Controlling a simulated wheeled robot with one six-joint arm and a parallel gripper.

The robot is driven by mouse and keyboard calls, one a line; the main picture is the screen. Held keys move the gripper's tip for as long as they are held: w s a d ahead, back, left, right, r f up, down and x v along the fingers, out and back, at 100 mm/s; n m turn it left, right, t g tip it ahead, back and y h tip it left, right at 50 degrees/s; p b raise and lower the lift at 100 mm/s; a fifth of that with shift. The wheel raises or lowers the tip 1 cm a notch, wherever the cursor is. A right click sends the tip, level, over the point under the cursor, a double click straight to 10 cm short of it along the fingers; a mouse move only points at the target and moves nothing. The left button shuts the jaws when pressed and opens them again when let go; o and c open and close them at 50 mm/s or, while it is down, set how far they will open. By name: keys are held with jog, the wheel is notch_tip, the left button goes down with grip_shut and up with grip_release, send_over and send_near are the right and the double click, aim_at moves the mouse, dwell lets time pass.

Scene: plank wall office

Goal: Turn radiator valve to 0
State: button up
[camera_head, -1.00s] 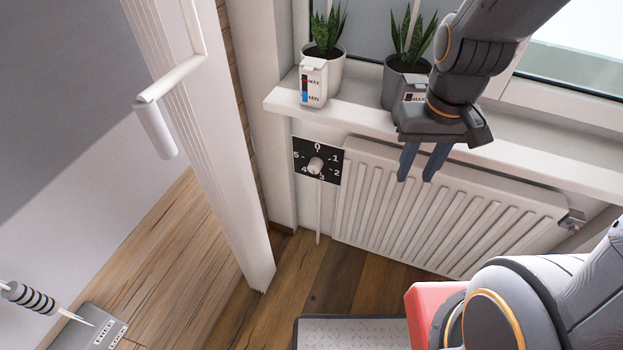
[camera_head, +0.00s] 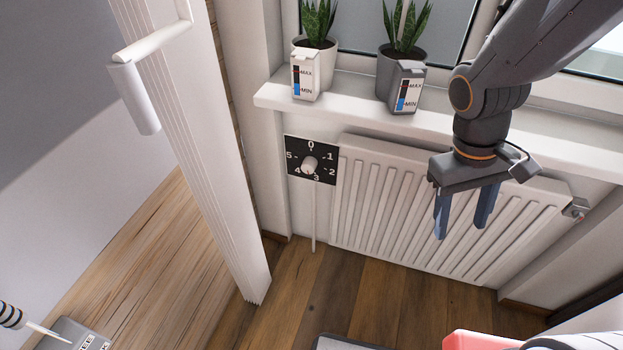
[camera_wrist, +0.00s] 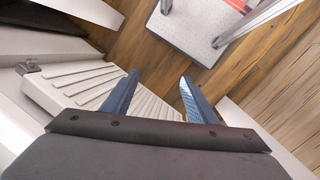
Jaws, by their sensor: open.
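The radiator valve knob (camera_head: 309,165) is a small white dial on a black square plate (camera_head: 325,176) marked 0 to 5, with 0 at the top. The knob is at the left end of the white radiator (camera_head: 390,205); its pointer setting is too small to tell. My gripper (camera_head: 462,230) hangs fingers-down in front of the radiator's right half, well to the right of the knob. Its two blue fingers are apart with nothing between them. In the wrist view the open fingers (camera_wrist: 158,100) show beside the radiator (camera_wrist: 90,85); the knob is not in that view.
A white windowsill (camera_head: 345,107) above the radiator holds two potted plants (camera_head: 318,45) (camera_head: 402,65) with water-level gauges. An open white door (camera_head: 190,130) stands left of the valve. A metal fitting (camera_head: 575,208) is at the radiator's right end. Wooden floor (camera_head: 350,295) lies in front.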

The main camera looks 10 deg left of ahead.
jog(key=w+a+f+n+t+h+b, duration=0.4)
jog(key=w+a+f+n+b, duration=0.15)
jog(key=w+f+b, duration=0.2)
jog(key=w+a+f+n+t+h+b, duration=0.4)
jog(key=w+a+f+n+b, duration=0.1)
jog(key=w+f+n+b, duration=0.3)
jog(key=n+t+y+b, duration=0.8)
jog(key=t+b, duration=0.3)
jog(key=b, duration=0.3)
send_near(307, 170)
jog(key=w, duration=0.6)
jog(key=w+d, duration=0.1)
jog(key=w, duration=0.2)
jog(key=shift+w+d+r, duration=0.1)
jog(key=shift+w+r, duration=0.05)
jog(key=c, duration=1.1)
jog(key=shift+o, duration=0.2)
